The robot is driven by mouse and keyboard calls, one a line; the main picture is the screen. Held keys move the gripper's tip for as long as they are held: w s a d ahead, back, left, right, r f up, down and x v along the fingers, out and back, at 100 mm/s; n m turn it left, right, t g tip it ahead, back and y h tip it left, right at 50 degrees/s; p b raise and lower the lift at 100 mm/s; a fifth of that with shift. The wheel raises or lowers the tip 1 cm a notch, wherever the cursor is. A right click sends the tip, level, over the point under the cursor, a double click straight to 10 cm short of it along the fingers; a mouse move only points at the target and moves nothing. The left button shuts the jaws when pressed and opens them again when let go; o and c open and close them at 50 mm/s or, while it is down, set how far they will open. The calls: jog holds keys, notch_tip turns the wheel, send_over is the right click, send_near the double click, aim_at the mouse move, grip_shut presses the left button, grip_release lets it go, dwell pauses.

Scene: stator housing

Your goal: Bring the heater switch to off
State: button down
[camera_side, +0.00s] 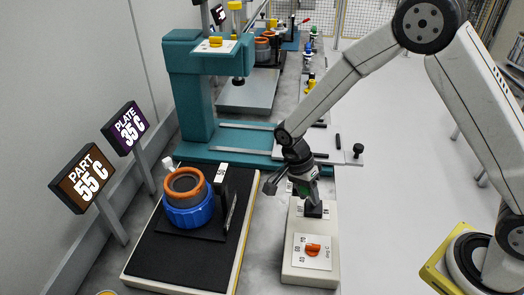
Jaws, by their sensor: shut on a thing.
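A cream control box (287,262) stands at the table's front edge, right of the black plate. My gripper (313,205) points down over its rear panel and is shut on the heater switch there. The switch is mostly hidden by the fingers, so I cannot tell which position it is in. On the front panel of the box is an orange dial (313,249) with temperature marks around it, apart from my gripper.
A black plate (165,262) carries a blue part with an orange ring (187,207) and a dark upright bracket (219,190). A teal press (190,95) stands behind. The floor at right is open.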

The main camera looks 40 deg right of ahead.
jog(key=shift+w+a+f+g+h, duration=0.15)
jog(key=shift+w+g+h, duration=0.1)
jog(key=shift+g+h, duration=0.25)
jog(key=shift+c, duration=1.4)
grip_release()
jog(key=v, duration=0.8)
jog(key=shift+s, duration=0.1)
